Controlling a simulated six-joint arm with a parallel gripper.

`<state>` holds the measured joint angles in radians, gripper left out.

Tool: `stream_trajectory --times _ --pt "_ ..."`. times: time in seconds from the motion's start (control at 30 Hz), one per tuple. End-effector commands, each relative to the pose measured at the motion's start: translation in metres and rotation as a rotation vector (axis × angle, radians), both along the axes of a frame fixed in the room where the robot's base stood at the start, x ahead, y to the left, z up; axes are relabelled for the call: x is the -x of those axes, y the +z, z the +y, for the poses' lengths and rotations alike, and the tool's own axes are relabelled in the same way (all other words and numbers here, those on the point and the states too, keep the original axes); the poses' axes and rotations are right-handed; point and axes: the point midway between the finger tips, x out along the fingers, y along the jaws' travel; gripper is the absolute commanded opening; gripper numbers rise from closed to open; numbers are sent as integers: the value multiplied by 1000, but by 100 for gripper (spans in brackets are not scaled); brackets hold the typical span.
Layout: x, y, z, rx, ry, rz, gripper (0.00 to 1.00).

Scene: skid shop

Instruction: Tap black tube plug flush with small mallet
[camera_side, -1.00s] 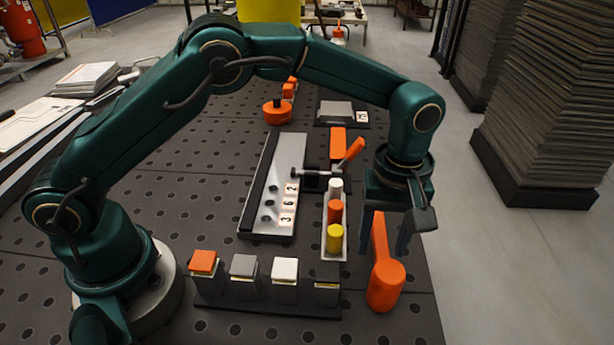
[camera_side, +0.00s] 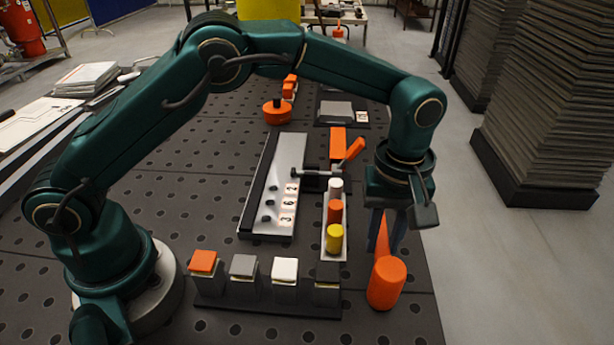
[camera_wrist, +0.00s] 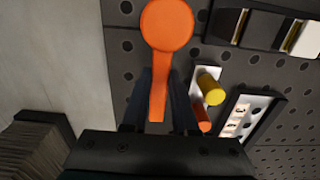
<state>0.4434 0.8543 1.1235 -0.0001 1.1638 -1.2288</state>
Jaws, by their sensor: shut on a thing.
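An orange mallet (camera_side: 386,283) with a round head and a tapering handle lies on the dark perforated table at the right front. My gripper (camera_side: 386,235) is shut on the mallet's handle, with one finger on each side. In the wrist view the mallet head (camera_wrist: 167,25) points away from my gripper (camera_wrist: 158,105). A tray (camera_side: 324,246) beside it holds a white, an orange (camera_side: 335,211) and a yellow plug (camera_side: 334,238). A pale metal plate (camera_side: 266,225) with dark holes and numbers 2, 6 and 3 lies to the left. I cannot make out the black plug for certain.
A dark rack (camera_side: 265,301) with several colored-top blocks stands at the front. A clamp with an orange handle (camera_side: 354,149) is at the plate's right side. An orange round object (camera_side: 277,112) sits farther back. Open table lies left of the plate.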

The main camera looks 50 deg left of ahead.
Motion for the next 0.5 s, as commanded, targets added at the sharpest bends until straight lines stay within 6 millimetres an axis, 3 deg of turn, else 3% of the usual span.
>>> stream_trajectory --times 0.5 --pt "0 36 0 2 0 -2 0"
